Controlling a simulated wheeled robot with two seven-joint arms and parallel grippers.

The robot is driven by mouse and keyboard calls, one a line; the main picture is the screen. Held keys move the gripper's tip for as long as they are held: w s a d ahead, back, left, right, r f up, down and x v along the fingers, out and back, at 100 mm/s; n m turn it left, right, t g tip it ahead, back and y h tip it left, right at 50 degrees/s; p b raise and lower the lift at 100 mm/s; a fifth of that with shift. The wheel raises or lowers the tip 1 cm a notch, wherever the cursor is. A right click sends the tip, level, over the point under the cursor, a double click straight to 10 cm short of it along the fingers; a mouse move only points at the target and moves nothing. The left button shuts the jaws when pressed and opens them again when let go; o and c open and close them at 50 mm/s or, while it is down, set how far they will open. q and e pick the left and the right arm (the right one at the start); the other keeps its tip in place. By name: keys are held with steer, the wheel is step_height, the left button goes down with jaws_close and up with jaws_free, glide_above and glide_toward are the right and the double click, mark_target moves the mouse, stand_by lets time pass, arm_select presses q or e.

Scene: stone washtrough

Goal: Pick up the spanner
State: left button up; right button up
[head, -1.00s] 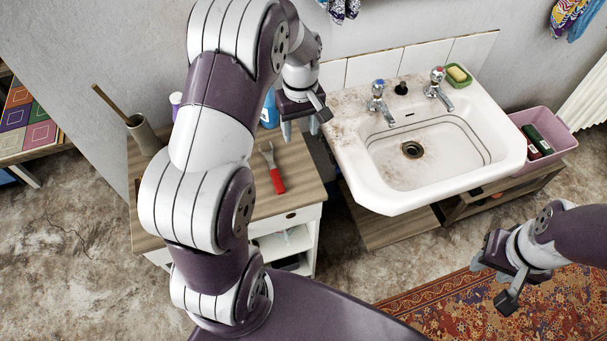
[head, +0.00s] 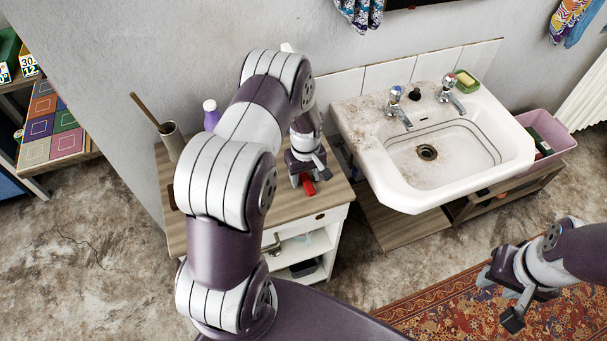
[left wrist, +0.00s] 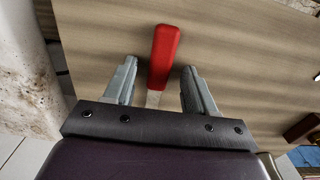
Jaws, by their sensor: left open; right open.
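The spanner lies on the wooden top of a small cabinet. Its red handle (head: 309,187) shows just below my left gripper (head: 307,180) in the head view; its metal end is hidden there. In the left wrist view, the spanner's red handle (left wrist: 163,57) points away from my left gripper (left wrist: 157,80), and a bit of metal shank shows between the two fingers. The left gripper is open, with a finger on each side of the spanner and gaps on both sides. My right gripper (head: 505,290) is open and empty over the rug at the right.
The cabinet top (head: 290,205) also holds a pot with a stick (head: 172,140) and a purple bottle (head: 211,114) at its left. The stained white sink (head: 440,150) stands close to its right. A pink bin (head: 550,150) is farther right.

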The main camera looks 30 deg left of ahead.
arm_select(q)
steer(key=shift+w+d, duration=0.1)
steer(key=shift+d, duration=0.1)
steer(key=c, duration=0.3)
steer(key=shift+s+r, duration=0.1)
steer(key=shift+s, duration=0.15)
jaws_close()
steer(key=shift+w+r, duration=0.1)
